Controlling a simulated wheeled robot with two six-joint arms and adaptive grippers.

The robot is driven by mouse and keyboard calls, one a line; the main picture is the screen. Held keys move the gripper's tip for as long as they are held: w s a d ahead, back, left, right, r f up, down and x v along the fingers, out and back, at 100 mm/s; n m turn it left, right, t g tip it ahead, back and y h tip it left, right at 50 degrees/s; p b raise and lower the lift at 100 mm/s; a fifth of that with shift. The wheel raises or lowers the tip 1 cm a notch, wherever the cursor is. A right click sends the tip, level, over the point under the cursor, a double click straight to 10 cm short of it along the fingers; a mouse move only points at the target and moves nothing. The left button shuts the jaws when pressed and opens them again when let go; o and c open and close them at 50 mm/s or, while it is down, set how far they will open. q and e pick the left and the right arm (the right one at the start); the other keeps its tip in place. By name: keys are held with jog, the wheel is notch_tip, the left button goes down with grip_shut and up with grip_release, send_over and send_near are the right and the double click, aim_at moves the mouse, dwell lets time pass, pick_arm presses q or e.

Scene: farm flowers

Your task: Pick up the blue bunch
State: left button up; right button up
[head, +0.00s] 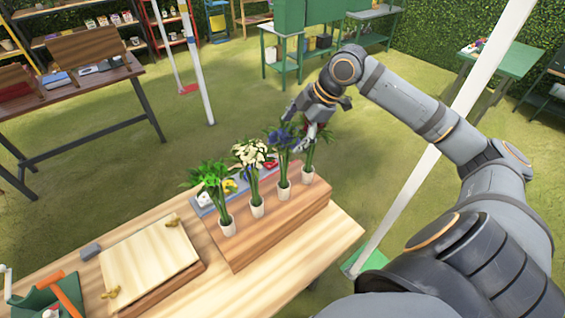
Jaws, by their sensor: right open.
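The blue bunch (281,139) stands upright in a small white pot, third from the left in a row on a wooden block (268,240). My right gripper (312,135) is behind and beside the blue bunch, close to its flowers and partly hidden by the bunches. It is open; I cannot tell whether it touches the stems. A bunch with white flowers (250,153) stands to the left. A green and yellow bunch (214,181) is at the far left. My left gripper does not show.
A wooden board (150,262) with brass-coloured fittings lies left of the block. A green item with an orange handle (66,292) is at the table's front left corner. A grey tray (207,205) lies behind the pots. A white post (440,140) stands right of the table.

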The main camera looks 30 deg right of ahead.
aim_at(285, 141)
jog(key=shift+f, duration=0.15)
jog(key=f+p, duration=0.1)
jog(key=w+p, duration=0.1)
jog(key=shift+w+a+f+p, duration=0.2)
jog(key=shift+a+f+p, duration=0.15)
jog(key=shift+x, duration=1.1)
jog(key=shift+w+d+f, duration=0.1)
jog(key=shift+f, duration=0.25)
jog(key=shift+c, duration=0.2)
jog(key=c, duration=1.6)
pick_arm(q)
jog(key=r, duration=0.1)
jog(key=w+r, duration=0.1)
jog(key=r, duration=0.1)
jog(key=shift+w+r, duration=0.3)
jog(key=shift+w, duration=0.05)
pick_arm(e)
jog(key=shift+c, duration=0.2)
jog(key=shift+r, duration=0.1)
